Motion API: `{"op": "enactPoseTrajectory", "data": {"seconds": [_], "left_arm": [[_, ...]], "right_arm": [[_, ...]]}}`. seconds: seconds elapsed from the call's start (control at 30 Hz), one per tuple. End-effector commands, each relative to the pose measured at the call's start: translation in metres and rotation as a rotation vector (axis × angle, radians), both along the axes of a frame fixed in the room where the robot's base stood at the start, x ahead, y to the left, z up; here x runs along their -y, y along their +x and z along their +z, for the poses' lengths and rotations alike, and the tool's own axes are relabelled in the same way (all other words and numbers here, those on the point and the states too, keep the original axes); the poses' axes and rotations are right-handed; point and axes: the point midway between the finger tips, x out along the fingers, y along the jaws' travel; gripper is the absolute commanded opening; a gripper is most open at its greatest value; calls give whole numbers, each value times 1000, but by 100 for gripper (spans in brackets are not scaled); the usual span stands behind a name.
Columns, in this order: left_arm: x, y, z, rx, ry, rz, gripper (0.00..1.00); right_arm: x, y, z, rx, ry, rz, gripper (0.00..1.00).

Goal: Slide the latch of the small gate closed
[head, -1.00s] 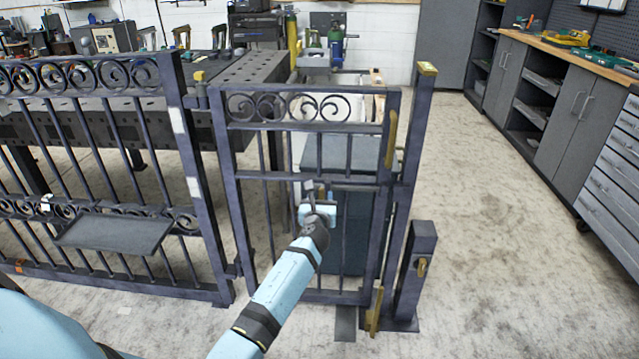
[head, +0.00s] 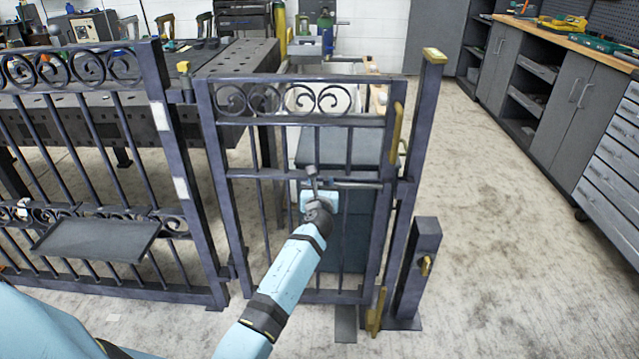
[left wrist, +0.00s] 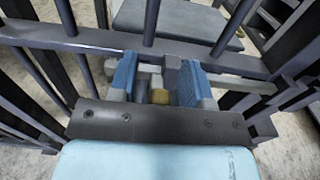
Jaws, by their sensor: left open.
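The small gate (head: 301,121) is a dark metal frame with scrollwork along its top and stands beside a dark post (head: 418,130). Its latch is a grey sliding rod (head: 352,185) along the middle rail, with an upright grey handle (head: 311,172). The rod shows in the left wrist view (left wrist: 243,85) to the right of the fingers. My left gripper (head: 319,197) is open at the middle rail, just below the handle. In the left wrist view its blue-padded fingers (left wrist: 157,80) stand either side of small grey and brass parts; contact is unclear. My right gripper is out of view.
A fixed fence panel with a dark shelf (head: 97,238) stands left of the gate. A short post (head: 418,262) with a brass fitting stands at the right. A grey box stands behind the gate. The floor (head: 500,230) to the right is clear.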

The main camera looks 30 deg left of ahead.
Motion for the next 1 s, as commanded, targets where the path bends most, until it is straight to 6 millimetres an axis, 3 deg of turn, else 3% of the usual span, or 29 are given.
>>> {"op": "enactPoseTrajectory", "data": {"seconds": [0.23, 0.43, 0.63, 1.0], "left_arm": [[0, 0, 0, 0, 0, 0, 45], [0, 0, 0, 0, 0, 0, 1], [3, 2, 0, -1, 1, -1, 0], [50, 31, 0, -1, 2, -2, 0]], "right_arm": [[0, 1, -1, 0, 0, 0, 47], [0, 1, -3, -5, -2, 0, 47], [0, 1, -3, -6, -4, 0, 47], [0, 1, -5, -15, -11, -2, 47]]}}
